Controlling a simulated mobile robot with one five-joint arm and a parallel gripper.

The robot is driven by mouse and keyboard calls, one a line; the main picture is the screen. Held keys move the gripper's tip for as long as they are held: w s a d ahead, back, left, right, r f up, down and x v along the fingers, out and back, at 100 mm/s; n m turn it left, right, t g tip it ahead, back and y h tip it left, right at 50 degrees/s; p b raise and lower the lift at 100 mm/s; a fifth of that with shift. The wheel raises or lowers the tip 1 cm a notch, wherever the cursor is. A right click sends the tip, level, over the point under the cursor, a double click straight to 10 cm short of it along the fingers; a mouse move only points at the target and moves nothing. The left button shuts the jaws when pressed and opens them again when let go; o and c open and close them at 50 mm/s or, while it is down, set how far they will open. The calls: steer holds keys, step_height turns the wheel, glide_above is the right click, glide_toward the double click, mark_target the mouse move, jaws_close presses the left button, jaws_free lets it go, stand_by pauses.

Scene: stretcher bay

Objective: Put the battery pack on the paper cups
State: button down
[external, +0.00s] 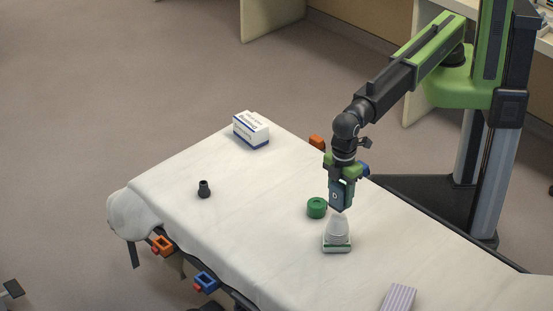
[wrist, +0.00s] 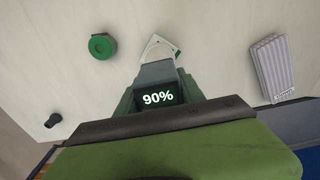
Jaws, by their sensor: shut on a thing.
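My gripper (external: 342,182) is shut on the battery pack (external: 341,195), a dark block that hangs below the fingers. In the wrist view the battery pack (wrist: 156,73) is between the fingers, near a lit "90%" readout. The paper cups (external: 338,228) are a whitish stack, narrower at the top, on a green-and-white base on the covered stretcher. The battery pack is just above the cups in the external view; whether they touch is hard to tell. In the wrist view the cups (wrist: 157,46) are partly hidden behind the pack.
A green roll (external: 316,208) lies close left of the cups. A dark small fitting (external: 204,189) and a white-and-blue box (external: 251,130) are farther left. A lilac ridged pack (external: 398,298) is at the front right. The sheet (external: 265,205) between is bare.

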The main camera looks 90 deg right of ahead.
mark_target(340, 205)
step_height(340, 205, down, 4)
steer(key=b, duration=0.3)
steer(key=shift+f+b, duration=0.15)
steer(key=shift+b, duration=0.25)
steer(key=shift+r, duration=0.25)
steer(key=shift+f, duration=0.2)
steer(key=c, duration=0.7)
jaws_free()
step_height(340, 205, up, 13)
steer(key=p, duration=1.2)
steer(key=shift+f+p, duration=0.2)
steer(key=shift+p, duration=0.15)
steer(key=shift+f, duration=0.1)
steer(key=shift+d, duration=0.1)
